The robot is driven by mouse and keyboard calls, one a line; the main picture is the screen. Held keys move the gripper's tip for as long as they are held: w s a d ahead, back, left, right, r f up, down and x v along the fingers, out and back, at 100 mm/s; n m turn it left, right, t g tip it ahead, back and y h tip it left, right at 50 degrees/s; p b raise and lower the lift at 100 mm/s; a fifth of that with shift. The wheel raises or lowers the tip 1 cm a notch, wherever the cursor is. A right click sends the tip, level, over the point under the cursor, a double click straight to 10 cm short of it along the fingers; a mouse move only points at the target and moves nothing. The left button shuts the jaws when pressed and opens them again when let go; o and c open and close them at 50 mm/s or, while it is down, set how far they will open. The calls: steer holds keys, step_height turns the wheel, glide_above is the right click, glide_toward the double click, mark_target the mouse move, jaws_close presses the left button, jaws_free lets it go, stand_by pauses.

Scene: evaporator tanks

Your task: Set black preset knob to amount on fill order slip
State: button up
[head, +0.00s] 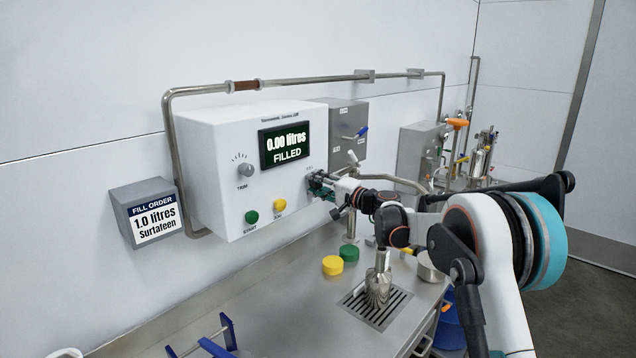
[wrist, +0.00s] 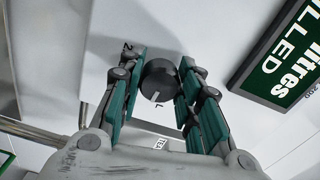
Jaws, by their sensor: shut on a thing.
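The fill order slip (head: 154,218) on a grey box at the left reads "1.0 litres Surtafeen". The white control box (head: 205,190) has a display (head: 286,144) reading "0.00 litres FILLED". My gripper (head: 319,185) is at the lower right of the box front and hides the black preset knob in the head view. In the wrist view, the black knob (wrist: 158,78) sits between the green fingers of my gripper (wrist: 160,88), which is shut on it. A pale pointer line on the knob faces the picture's bottom, near a small mark. A "2" shows at upper left.
The box also carries a grey trim knob (head: 244,170), a green start button (head: 251,217) and a yellow button (head: 280,205). Yellow (head: 332,265) and green (head: 349,252) caps lie on the steel counter. A metal bottle (head: 378,287) stands on the drain grate below my arm.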

steer(key=n+p, duration=0.1)
steer(key=n, duration=0.5)
steer(key=shift+f, duration=0.1)
steer(key=shift+n, duration=0.3)
stand_by(0.3)
steer(key=o, duration=1)
steer(key=shift+o, duration=0.2)
steer(key=v, duration=1.2)
